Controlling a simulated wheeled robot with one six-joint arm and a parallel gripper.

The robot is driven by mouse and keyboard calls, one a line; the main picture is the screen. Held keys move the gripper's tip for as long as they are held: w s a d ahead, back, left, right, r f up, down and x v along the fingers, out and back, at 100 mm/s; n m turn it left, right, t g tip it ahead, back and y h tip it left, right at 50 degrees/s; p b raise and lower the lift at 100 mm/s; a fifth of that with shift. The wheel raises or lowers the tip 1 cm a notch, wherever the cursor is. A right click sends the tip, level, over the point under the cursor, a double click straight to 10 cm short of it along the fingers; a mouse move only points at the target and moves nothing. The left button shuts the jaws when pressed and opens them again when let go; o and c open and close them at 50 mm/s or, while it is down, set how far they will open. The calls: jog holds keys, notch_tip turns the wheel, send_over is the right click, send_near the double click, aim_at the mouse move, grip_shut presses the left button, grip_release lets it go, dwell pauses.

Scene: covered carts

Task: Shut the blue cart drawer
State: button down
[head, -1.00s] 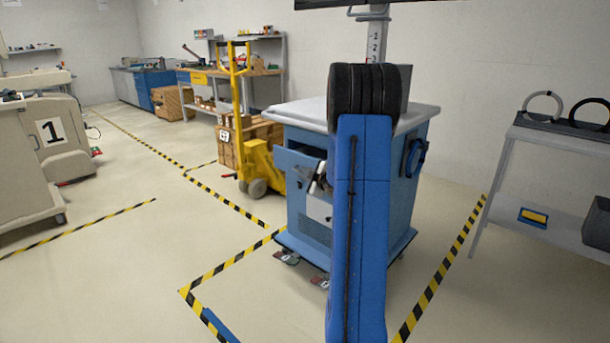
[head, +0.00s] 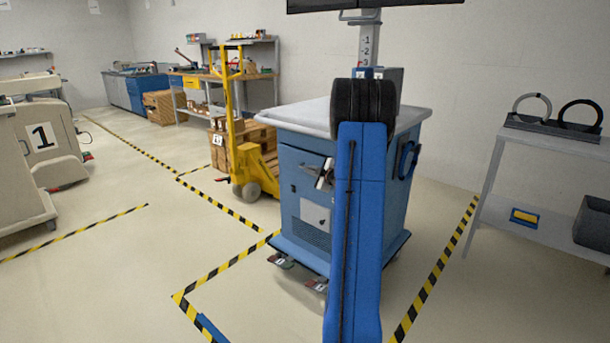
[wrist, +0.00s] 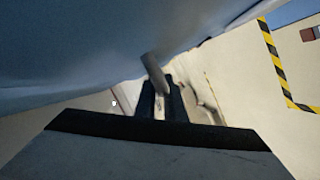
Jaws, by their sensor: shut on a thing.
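The blue cart (head: 305,225) with a pale grey top stands ahead of me, partly hidden behind my own arm. My gripper (head: 325,176) is at the right part of the drawer front, partly hidden by my arm. In the wrist view my gripper (wrist: 160,92) is shut on a grey bar, the drawer handle (wrist: 154,68), close under the cart's blue surface.
A yellow pallet truck (head: 250,165) with wooden boxes stands behind the cart's left side. A grey shelf table (head: 550,140) is at the right. Yellow-black floor tape (head: 228,265) surrounds the cart. The floor to the left is open.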

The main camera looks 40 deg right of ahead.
jog(key=shift+d, duration=0.15)
jog(key=c, duration=2.1)
grip_release()
jog(key=shift+d, duration=0.1)
jog(key=shift+s, duration=0.1)
jog(key=v, duration=1.7)
jog(key=shift+r, duration=0.15)
